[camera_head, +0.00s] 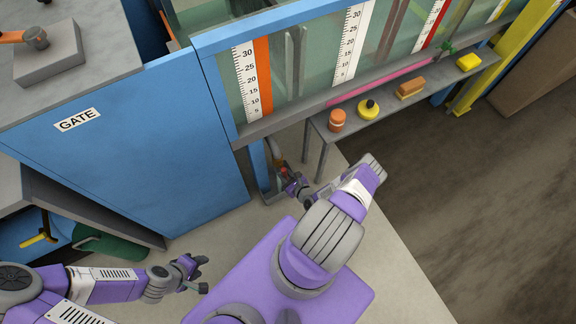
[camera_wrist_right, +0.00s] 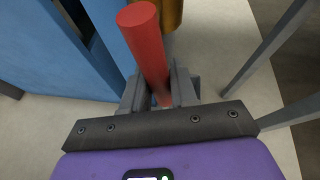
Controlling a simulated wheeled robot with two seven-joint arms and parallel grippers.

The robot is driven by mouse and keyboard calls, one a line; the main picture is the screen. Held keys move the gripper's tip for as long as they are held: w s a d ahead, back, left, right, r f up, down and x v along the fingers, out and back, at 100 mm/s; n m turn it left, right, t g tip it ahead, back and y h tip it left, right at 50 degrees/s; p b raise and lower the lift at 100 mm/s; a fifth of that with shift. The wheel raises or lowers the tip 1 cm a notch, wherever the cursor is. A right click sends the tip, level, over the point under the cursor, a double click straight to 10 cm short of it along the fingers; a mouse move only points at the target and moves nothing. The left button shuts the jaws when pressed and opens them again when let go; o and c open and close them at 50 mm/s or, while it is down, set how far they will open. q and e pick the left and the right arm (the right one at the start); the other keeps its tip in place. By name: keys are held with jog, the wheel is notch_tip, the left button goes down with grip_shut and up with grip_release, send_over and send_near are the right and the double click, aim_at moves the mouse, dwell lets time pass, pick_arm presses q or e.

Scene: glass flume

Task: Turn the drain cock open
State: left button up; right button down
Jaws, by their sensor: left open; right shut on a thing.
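The drain cock's red handle (camera_wrist_right: 147,45) stands out toward the camera in the right wrist view, with a brass-coloured body (camera_wrist_right: 172,14) just behind it. My right gripper (camera_wrist_right: 160,92) is shut on the red handle, one grey finger on each side. In the head view my right gripper (camera_head: 287,180) is low beside the blue flume end, and only a small bit of the red handle (camera_head: 283,170) shows there. My left gripper (camera_head: 197,276) is open and empty, low over the floor at the lower left, well away from the cock.
The blue GATE panel (camera_head: 130,150) stands left of my right gripper. A grey shelf (camera_head: 390,105) with sponges and small items runs below the glass flume (camera_head: 300,70), its thin legs close to the right. Pale floor (camera_head: 225,225) lies open between my arms.

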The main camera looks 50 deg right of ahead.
dwell(0.4)
jog(key=c, duration=1)
grip_release()
jog(key=p+v, duration=0.2)
jog(key=v, duration=0.5)
jog(key=shift+s, duration=0.3)
